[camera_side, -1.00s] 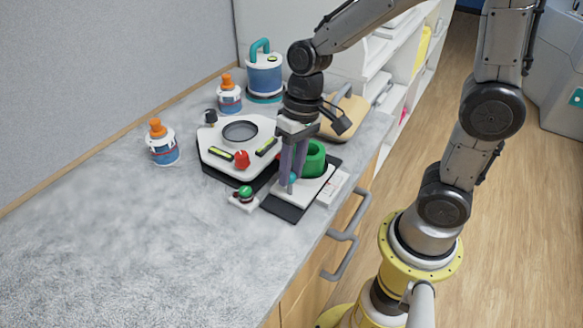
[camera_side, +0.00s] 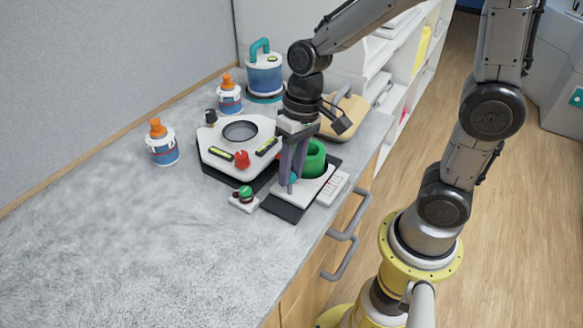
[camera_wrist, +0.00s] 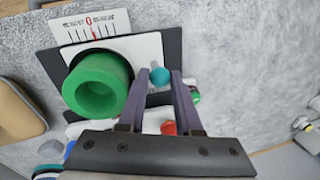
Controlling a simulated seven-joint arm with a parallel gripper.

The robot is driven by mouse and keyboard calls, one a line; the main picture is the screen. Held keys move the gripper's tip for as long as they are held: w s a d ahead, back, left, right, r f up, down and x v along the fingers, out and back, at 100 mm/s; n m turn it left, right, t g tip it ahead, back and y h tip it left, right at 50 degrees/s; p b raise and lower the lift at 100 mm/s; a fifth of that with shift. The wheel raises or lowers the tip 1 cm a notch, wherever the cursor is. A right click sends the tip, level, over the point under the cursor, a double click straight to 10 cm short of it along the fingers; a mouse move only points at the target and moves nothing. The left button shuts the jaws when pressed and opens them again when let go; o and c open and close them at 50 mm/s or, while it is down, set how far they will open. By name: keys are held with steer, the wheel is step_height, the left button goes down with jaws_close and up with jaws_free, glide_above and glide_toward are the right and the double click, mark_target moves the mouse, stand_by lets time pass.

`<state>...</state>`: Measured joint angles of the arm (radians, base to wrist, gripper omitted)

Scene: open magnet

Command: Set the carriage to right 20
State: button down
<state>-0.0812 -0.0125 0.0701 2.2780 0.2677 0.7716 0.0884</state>
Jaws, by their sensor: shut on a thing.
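The carriage is a white plate (camera_wrist: 146,46) on a dark base (camera_wrist: 172,44). It carries a green ring-shaped cup (camera_wrist: 98,86) and a small teal knob (camera_wrist: 160,76). My gripper (camera_wrist: 160,74) is shut on the teal knob, with one dark finger on each side. In the side view my gripper (camera_side: 291,182) reaches down at the knob, beside the green cup (camera_side: 314,158). A white scale card (camera_wrist: 91,24) lies along the base's edge. A red mark shows close to its 0; the other numbers are too small to read surely.
A white-topped station (camera_side: 215,150) with a round dish and a red knob (camera_side: 242,159) stands left of the carriage. A green button (camera_side: 245,192) sits in front. The counter's front left is clear.

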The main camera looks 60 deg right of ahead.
steer(key=shift+r, duration=0.1)
steer(key=shift+d, duration=1.15)
steer(key=c, duration=0.9)
jaws_free()
